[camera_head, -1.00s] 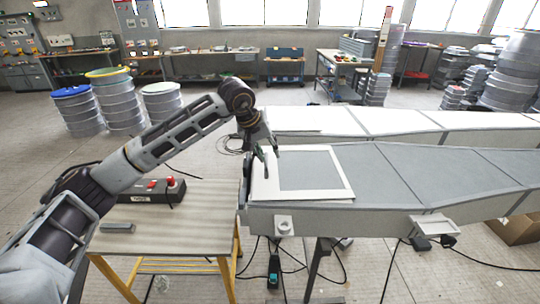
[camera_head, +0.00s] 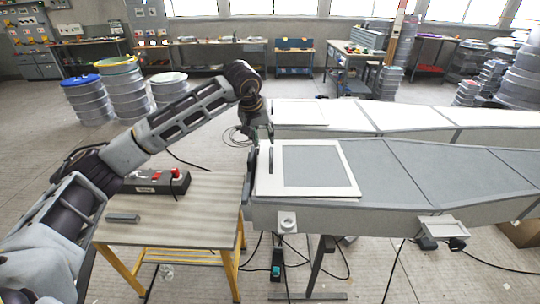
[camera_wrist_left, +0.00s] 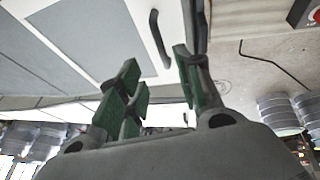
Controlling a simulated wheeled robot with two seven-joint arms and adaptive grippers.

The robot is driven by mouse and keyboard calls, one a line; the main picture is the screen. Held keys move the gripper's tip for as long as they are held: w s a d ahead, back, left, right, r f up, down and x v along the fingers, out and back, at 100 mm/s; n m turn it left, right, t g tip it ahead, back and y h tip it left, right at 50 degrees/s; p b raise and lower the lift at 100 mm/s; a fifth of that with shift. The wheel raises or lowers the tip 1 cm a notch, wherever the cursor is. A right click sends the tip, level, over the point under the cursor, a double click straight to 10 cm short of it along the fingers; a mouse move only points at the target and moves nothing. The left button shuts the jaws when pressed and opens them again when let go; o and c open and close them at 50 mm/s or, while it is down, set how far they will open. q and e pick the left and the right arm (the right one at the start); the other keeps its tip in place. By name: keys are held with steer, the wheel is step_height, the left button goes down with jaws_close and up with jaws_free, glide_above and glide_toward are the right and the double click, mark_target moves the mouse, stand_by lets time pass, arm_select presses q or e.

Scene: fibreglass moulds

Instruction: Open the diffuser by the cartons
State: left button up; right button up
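The near long grey mould (camera_head: 430,165) carries a flat white-framed panel with a grey middle, which I take for the diffuser (camera_head: 320,165). It lies level on the mould's left end. A dark bar handle (camera_head: 271,158) stands on its left border; in the left wrist view the handle (camera_wrist_left: 160,38) shows as a curved bar beyond the fingers. My left gripper (camera_wrist_left: 157,70) is open, with green pads apart and nothing between them. In the head view my left gripper (camera_head: 256,140) is at the panel's left edge, its fingertips hard to make out. My right gripper is not in view.
A brown carton (camera_head: 525,232) stands on the floor at the far right. A wooden table (camera_head: 175,215) at the left holds a control box with a red button (camera_head: 160,182). A second white mould (camera_head: 410,116) lies behind. Cables run over the floor.

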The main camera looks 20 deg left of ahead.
mark_target(271, 157)
arm_select(q)
steer(key=p+x, duration=0.1)
steer(key=x, duration=1)
steer(key=shift+f, duration=0.2)
steer(key=shift+w+d+f, duration=0.1)
steer(key=shift+w+f, duration=0.15)
steer(key=shift+f, duration=0.3)
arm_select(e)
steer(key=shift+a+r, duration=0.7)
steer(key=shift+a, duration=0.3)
arm_select(q)
jaws_close()
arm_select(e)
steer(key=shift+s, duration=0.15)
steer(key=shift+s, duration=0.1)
